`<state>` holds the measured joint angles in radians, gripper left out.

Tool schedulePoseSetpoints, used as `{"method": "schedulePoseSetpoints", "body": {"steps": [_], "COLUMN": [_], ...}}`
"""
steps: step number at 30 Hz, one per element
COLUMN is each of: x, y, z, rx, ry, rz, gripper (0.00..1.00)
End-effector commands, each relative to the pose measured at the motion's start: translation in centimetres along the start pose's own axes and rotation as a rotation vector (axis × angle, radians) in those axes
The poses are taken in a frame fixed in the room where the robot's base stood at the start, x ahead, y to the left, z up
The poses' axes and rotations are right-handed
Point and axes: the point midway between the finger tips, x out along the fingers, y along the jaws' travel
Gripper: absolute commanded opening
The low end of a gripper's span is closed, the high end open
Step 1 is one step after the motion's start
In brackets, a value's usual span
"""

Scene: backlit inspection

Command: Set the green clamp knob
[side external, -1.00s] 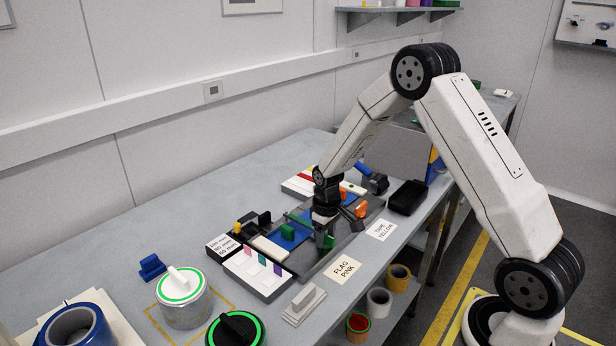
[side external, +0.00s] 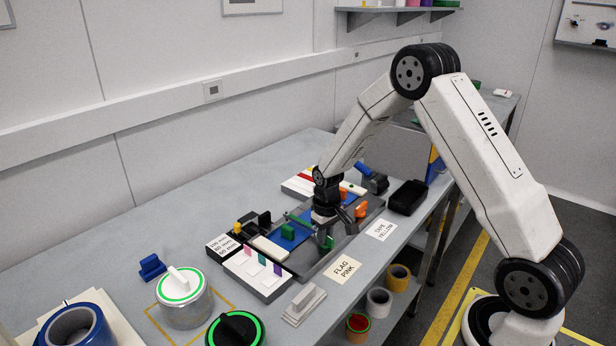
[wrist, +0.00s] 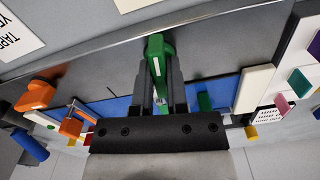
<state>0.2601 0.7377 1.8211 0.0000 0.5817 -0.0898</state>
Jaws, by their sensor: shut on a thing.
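The green clamp knob (wrist: 158,47) sits between the two fingers of my gripper (wrist: 160,85) in the wrist view. It is an elongated green handle with a pale strip along it. In the side external view my gripper (side external: 329,222) is low over the dark fixture tray (side external: 308,270), near its front edge. It is shut on the knob, and only a little green (side external: 328,242) shows at the fingertips. The fingers hide most of the knob and its base.
A second green block (side external: 288,231) stands on the blue plate, left of my gripper. Orange knobs (side external: 361,209) stand to its right. A board with coloured tabs (side external: 258,273) lies at the tray's left. Clear jars with round lids (side external: 184,300) stand front left.

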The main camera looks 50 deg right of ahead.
Motion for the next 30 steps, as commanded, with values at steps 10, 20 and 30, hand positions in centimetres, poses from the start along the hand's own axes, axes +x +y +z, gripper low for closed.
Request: {"method": "schedulePoseSetpoints", "body": {"steps": [10, 20, 30], "x": [0.01, 0.01, 0.02], "y": [0.0, -0.01, -0.02], "z": [0.06, 0.08, 0.09], "rx": [0.3, 0.613, 0.936], "ry": [-0.003, -0.003, -0.004], "rz": [0.0, 0.001, 0.001], "gripper": [0.0, 0.0, 0.0]}}
